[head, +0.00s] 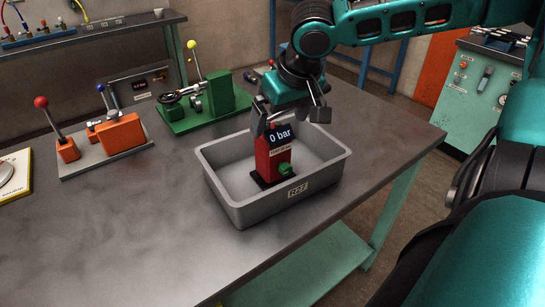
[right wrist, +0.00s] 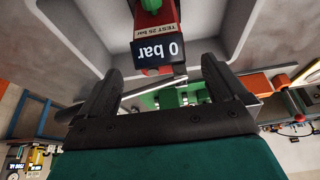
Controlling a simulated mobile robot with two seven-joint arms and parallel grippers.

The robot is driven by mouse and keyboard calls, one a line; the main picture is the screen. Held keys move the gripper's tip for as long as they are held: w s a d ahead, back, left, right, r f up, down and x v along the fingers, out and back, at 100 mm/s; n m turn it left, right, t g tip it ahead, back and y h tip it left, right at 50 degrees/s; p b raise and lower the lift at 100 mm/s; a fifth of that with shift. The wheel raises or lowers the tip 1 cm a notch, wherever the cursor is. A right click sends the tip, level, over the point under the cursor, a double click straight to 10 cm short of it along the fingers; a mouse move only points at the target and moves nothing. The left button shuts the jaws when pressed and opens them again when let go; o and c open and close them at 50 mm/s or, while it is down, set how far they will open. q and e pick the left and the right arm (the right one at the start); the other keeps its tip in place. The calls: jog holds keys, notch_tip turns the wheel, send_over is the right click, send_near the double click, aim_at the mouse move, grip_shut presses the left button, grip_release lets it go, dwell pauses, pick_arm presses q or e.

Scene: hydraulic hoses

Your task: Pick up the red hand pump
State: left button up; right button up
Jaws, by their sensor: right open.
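The red hand pump (head: 268,158) stands upright in a grey tray (head: 240,212), with a "0 bar" display on top and a green knob (head: 285,169) low on its front. My right gripper (head: 290,112) is above the pump, fingers spread and empty. In the right wrist view the pump (right wrist: 152,14) lies ahead of the open fingers (right wrist: 161,85), roughly centred between them. A thin grey bar runs across the gap there; I cannot tell whether it belongs to the pump. Contact between fingers and pump is not clear. My left gripper is not in view.
A green fixture (head: 205,105) stands behind the tray. Orange blocks (head: 119,133) with ball-topped levers stand on a plate to the left. The grey table (head: 120,225) is clear in front; its right edge is near the tray.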

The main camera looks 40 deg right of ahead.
aim_at(273, 131)
jog(key=shift+w+b+x, duration=0.1)
jog(key=shift+b+x, duration=0.2)
jog(key=shift+x, duration=1.2)
jog(key=shift+w+b+x, duration=0.15)
jog(key=shift+b+x, duration=0.15)
jog(key=shift+x, duration=1.15)
jog(key=shift+r, duration=0.15)
grip_shut()
jog(key=shift+r, duration=0.1)
